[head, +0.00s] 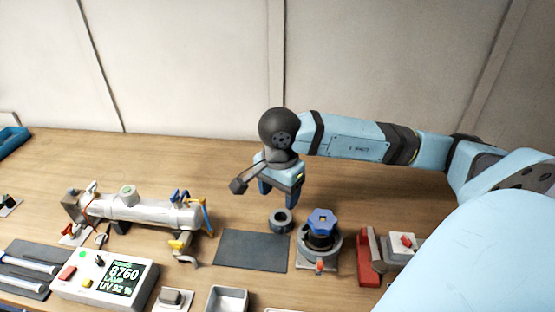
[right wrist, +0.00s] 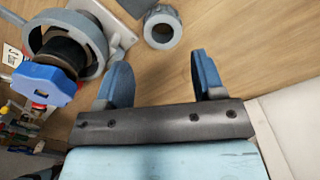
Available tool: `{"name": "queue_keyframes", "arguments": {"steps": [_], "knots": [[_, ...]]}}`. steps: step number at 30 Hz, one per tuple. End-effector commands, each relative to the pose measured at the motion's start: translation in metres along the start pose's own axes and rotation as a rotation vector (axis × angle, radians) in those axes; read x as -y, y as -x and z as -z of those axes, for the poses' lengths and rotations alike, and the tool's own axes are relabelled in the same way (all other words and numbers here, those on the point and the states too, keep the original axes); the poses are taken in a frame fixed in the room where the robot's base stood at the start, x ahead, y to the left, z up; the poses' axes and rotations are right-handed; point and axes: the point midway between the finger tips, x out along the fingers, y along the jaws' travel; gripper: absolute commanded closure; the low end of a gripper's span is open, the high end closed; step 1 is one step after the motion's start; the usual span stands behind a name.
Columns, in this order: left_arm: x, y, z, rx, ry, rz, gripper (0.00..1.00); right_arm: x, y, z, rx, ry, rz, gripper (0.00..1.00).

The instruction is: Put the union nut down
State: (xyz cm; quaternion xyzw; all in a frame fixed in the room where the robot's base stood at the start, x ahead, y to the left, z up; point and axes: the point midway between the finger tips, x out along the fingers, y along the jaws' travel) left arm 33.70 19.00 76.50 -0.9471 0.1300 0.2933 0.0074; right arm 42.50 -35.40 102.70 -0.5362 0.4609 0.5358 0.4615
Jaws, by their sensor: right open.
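The union nut (head: 281,221) is a grey ring lying on the wooden table, beside the back right corner of the dark mat. It also shows in the right wrist view (right wrist: 161,27), lying flat with wood visible through its hole. My right gripper (head: 279,196) is above and behind the nut, apart from it. In the right wrist view my right gripper (right wrist: 160,75) has its two blue fingers spread with nothing between them. My left gripper is not in view.
A blue-topped device in a grey ring holder (head: 320,240) stands right of the nut. The dark mat (head: 250,251) is bare. A white reactor tube (head: 145,211) and a display box (head: 104,280) stand left. A red block (head: 369,258) is right. The table behind is clear.

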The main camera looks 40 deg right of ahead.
Motion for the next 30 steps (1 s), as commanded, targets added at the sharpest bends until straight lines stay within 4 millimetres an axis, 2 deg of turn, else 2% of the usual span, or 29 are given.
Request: {"name": "queue_keyframes", "arguments": {"steps": [1,6,13,21,30], "knots": [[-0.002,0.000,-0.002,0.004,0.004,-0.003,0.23,-0.001,-0.012,0.000,0.002,0.000,-0.005,0.37],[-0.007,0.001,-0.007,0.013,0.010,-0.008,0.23,0.000,-0.038,0.000,0.002,0.000,-0.002,0.37],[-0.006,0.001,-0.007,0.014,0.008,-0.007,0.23,0.000,-0.054,0.000,0.002,0.001,-0.002,0.37],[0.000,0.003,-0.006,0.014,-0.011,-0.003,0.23,0.001,-0.092,0.002,0.002,0.000,-0.001,0.37],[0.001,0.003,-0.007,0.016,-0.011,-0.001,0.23,0.001,-0.099,0.002,0.001,0.001,0.001,0.37]]}}
